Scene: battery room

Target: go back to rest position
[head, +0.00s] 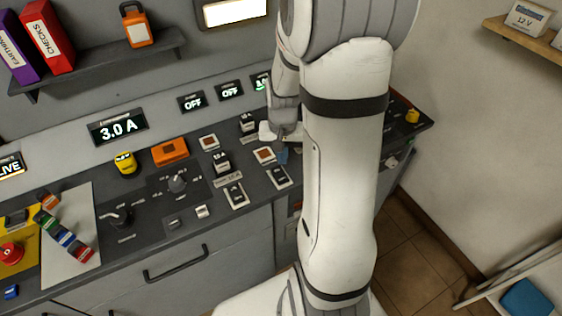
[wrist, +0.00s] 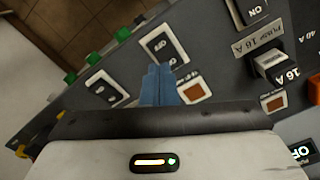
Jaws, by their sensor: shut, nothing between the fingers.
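My gripper (wrist: 160,84) is shut, its two blue fingers together with nothing between them. In the wrist view it is over the dark control panel (wrist: 222,55), beside a white-framed rocker switch (wrist: 165,46) and a square orange-brown button (wrist: 193,90). I cannot tell whether the fingertips touch the panel. In the head view the blue fingertips (head: 282,156) show small beside my arm, low over the right part of the panel. My arm hides part of the panel behind it.
The panel carries a 3.0 A display (head: 118,127), an orange box (head: 170,152), a yellow knob (head: 125,163) and a black rotary knob (head: 177,183). A shelf (head: 105,62) with binders hangs above. A wooden shelf (head: 535,42) is at upper right. Tiled floor (head: 415,245) is clear right of my arm.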

